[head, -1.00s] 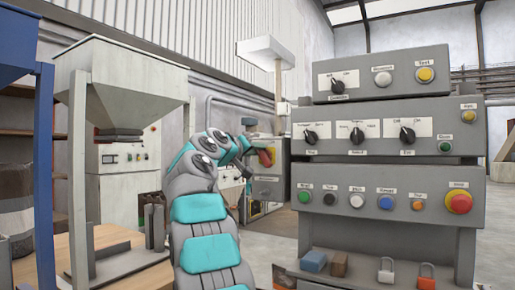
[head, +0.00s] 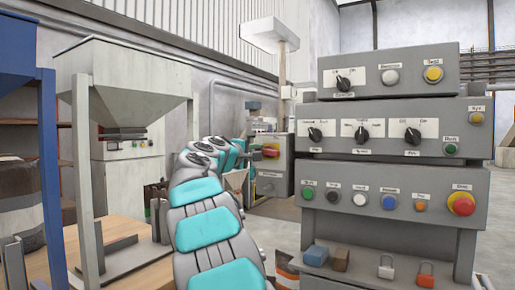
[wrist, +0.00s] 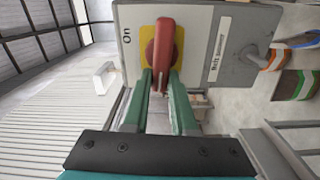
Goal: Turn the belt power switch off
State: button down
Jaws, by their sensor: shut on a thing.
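The belt power switch is a red handle (wrist: 163,45) on a yellow plate (wrist: 178,52), set in a grey box (wrist: 222,45). The wrist view shows "On" beside the plate, and a label on the box that is hard to read. The handle lies upright in that sideways-turned view. My gripper (wrist: 161,80) has its green fingers on either side of the handle's near end and is shut on it. In the head view the red handle (head: 270,150) is small and looks roughly level; my fingertips are hard to make out there.
A grey control panel (head: 390,170) with dials and buttons stands close on the right. A hopper (head: 125,80) on a frame stands left. A cable (wrist: 275,58) leaves the switch box.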

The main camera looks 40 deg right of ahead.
jog(key=shift+f+n, duration=0.15)
jog(key=shift+n, duration=0.35)
jog(key=c, duration=0.7)
grip_release()
jog(key=b+v, duration=0.1)
jog(key=v, duration=0.7)
jog(key=shift+w, duration=0.1)
